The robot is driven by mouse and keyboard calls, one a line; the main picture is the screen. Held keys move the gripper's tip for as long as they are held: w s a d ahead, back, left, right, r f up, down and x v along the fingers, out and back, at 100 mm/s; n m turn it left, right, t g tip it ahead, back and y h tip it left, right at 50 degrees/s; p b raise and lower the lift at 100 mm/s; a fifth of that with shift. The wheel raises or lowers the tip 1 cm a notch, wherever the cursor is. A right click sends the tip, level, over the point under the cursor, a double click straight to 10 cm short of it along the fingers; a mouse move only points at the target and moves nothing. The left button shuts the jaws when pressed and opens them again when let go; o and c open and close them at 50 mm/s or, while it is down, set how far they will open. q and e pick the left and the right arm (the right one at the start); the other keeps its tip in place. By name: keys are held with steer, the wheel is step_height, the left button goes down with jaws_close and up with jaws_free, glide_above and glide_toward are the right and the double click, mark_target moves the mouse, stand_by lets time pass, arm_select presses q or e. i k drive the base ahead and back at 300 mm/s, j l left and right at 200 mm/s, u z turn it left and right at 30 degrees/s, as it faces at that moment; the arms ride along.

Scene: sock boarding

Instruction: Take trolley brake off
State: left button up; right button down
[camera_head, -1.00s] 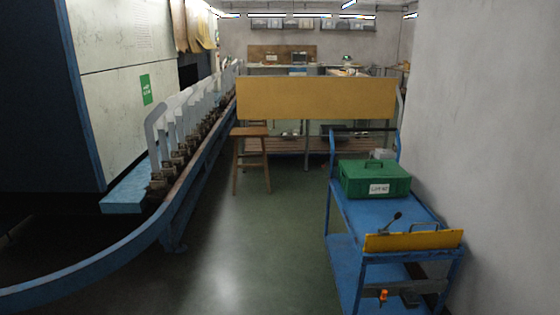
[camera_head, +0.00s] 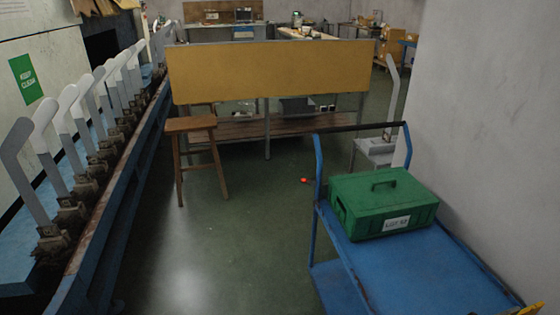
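The blue trolley (camera_head: 420,268) stands at the lower right, close to the wall. It has a dark push handle (camera_head: 360,127) at its far end. A green lidded box (camera_head: 384,203) with a handle and a white label sits on its top shelf. Part of the lower shelf (camera_head: 336,285) shows. The near end of the trolley is cut off by the frame, with only a bit of yellow (camera_head: 531,309) at the lower right corner. I cannot make out the brake or the wheels. Neither of my grippers is in view.
A wooden stool (camera_head: 191,125) stands before a bench with a yellow-brown panel (camera_head: 270,72). A row of grey sock boards (camera_head: 75,115) on a blue rail lines the left. A small red object (camera_head: 304,180) lies on the floor. The green floor (camera_head: 235,255) between rail and trolley is clear.

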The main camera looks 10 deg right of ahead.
mark_target(313, 183)
steer(key=i, duration=1.95)
steer(key=i+z, duration=0.2)
steer(key=k, duration=0.1)
